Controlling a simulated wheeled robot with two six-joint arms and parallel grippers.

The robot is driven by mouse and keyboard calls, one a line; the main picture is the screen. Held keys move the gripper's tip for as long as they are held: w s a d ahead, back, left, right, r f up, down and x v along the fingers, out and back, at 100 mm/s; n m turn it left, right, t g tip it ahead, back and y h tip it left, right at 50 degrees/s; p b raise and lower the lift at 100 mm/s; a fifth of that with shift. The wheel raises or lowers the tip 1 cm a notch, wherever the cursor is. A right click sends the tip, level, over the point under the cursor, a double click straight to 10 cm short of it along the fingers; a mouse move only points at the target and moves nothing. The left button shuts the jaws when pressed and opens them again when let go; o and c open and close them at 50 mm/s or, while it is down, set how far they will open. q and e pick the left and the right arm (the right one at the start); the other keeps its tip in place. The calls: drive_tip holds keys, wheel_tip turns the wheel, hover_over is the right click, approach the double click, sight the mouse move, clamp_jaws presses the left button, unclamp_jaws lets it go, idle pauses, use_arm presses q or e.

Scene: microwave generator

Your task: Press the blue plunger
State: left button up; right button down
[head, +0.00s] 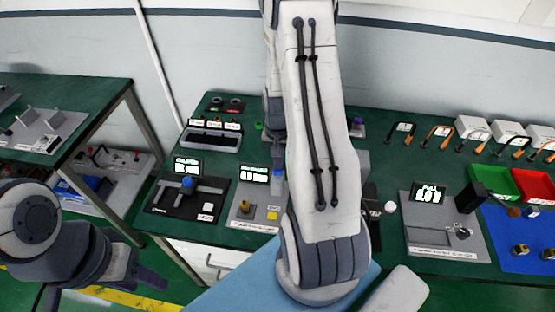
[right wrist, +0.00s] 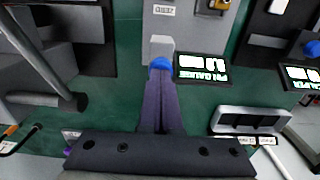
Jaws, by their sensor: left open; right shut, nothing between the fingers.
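A small blue plunger (right wrist: 160,64) with a pale grey block behind it shows in the right wrist view, beside a lit display (right wrist: 201,67). In the head view the blue plunger (head: 278,173) is at the right edge of the display of a grey device (head: 240,211), partly covered by my right arm. My right gripper (right wrist: 161,80) is shut and empty, its fingertips at the plunger; I cannot tell whether they touch. My left gripper (head: 150,278) is open and empty at the lower left, away from the bench devices.
A black device (head: 163,207) with another blue knob (head: 187,182) stands to the left. A tray (head: 209,140) lies behind it. A grey device (head: 430,235), a red bin (head: 535,185) and a blue mat (head: 505,258) are at right. My right arm hides the bench's middle.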

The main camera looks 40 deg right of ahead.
drive_tip(key=shift+f, duration=0.25)
wheel_tip(320, 180, down, 2)
drive_tip(key=shift+f+b, duration=0.15)
drive_tip(key=shift+b, duration=0.85)
drive_tip(key=shift+s, duration=0.1)
drive_tip(key=shift+r+p, duration=0.65)
wheel_tip(320, 180, up, 3)
drive_tip(key=p, duration=0.2)
drive_tip(key=shift+r+p, duration=0.1)
drive_tip(key=shift+p, duration=0.2)
wheel_tip(320, 180, up, 10)
drive_tip(key=b, duration=0.2)
